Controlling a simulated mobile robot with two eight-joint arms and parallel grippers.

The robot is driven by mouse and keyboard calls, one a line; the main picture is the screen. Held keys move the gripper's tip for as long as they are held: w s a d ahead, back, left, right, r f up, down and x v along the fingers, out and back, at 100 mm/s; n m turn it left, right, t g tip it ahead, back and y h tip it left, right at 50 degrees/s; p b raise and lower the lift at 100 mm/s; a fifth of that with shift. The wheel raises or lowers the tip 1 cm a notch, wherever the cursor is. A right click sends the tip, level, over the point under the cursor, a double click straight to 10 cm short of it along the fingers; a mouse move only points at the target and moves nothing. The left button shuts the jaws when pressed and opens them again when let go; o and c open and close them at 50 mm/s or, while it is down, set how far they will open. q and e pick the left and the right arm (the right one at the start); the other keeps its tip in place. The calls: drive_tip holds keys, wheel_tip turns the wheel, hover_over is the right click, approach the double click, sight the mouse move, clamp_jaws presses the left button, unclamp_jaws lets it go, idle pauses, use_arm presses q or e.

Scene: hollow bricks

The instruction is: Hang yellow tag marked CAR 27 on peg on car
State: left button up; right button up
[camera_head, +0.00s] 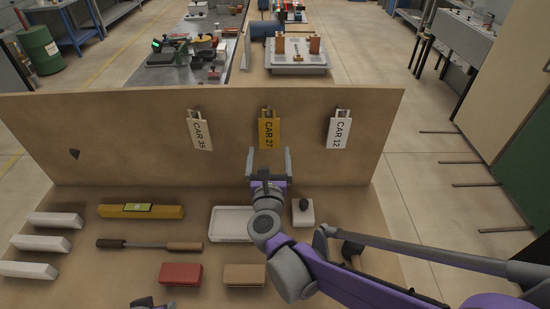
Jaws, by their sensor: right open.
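The yellow tag marked CAR 27 (269,131) hangs by its top loop at the middle of an upright tan board (110,115). My right gripper (269,163) is open and empty, just below the tag, with its fingers pointing up at the board. A gap shows between the fingers and the tag's lower edge. A dark pointed knob (74,154) sticks out of the board at the left; I cannot tell whether it is a peg. I cannot make out which thing is the car. My left gripper is not clearly in view.
White tags CAR 35 (200,132) and CAR 12 (339,131) hang on either side. Below lie a yellow level (141,211), a white tray (231,224), a white block with a black knob (303,213), a red brush-like block (181,274) and several white bars (43,243).

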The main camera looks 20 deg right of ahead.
sight(269, 130)
use_arm(q)
drive_tip(key=shift+w+r+p, duration=0.35)
drive_tip(key=shift+r+p, duration=0.15)
drive_tip(key=shift+r, duration=0.3)
use_arm(e)
drive_tip(key=x, duration=1)
drive_tip(key=c, duration=1.3)
use_arm(q)
drive_tip(key=shift+r, duration=0.1)
use_arm(e)
drive_tip(key=shift+r, duration=0.15)
use_arm(q)
drive_tip(key=shift+w+r, duration=0.15)
drive_tip(key=shift+r, duration=0.05)
use_arm(e)
drive_tip(key=shift+a+r, duration=0.1)
drive_tip(key=shift+r, duration=0.2)
drive_tip(key=shift+s, duration=0.2)
drive_tip(key=v, duration=0.7)
drive_tip(key=shift+r, duration=0.45)
